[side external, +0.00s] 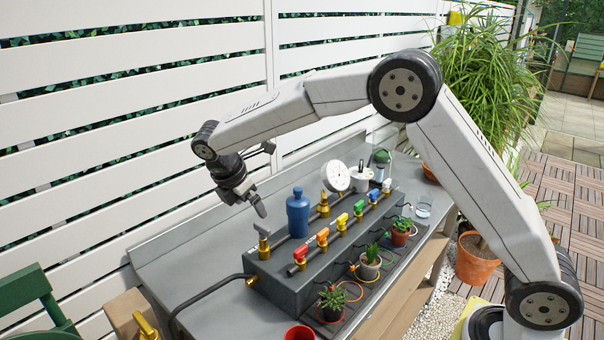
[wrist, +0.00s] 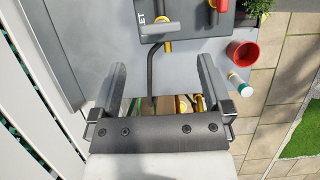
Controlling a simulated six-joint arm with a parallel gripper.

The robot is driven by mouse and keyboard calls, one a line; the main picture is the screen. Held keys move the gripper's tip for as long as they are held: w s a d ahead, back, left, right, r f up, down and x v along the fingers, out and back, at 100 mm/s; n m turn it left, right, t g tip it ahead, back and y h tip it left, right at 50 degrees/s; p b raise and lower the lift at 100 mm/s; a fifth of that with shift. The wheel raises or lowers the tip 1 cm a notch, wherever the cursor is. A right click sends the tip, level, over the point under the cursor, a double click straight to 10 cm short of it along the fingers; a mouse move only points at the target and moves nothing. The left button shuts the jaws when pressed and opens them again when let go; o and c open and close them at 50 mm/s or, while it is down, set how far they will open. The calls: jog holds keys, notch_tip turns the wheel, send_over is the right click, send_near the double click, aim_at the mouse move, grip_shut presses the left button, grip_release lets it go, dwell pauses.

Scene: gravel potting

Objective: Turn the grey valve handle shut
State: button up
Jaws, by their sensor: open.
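The grey valve handle (side external: 262,229) sits on a brass valve at the near left end of the dark grey manifold block (side external: 290,285). In the wrist view the grey handle (wrist: 158,28) shows near the top, lying crosswise in the picture beside lettering that ends in "LET". My gripper (side external: 246,199) is above and slightly left of the handle in the side view, pointing down, apart from it. In the wrist view my gripper (wrist: 161,70) has its two fingers wide apart with nothing between them. The handle is beyond the fingertips in that view.
Red, orange, yellow, green and blue valve handles line the block, with a blue bottle (side external: 298,213) and a white gauge (side external: 336,176) behind. Small potted plants (side external: 332,302) stand in front. A black hose (side external: 205,292) leaves the left end. A red pot (wrist: 243,54) is nearby.

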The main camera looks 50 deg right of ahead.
aim_at(262, 226)
jog(key=shift+x, duration=3.9)
jog(key=c, duration=1.1)
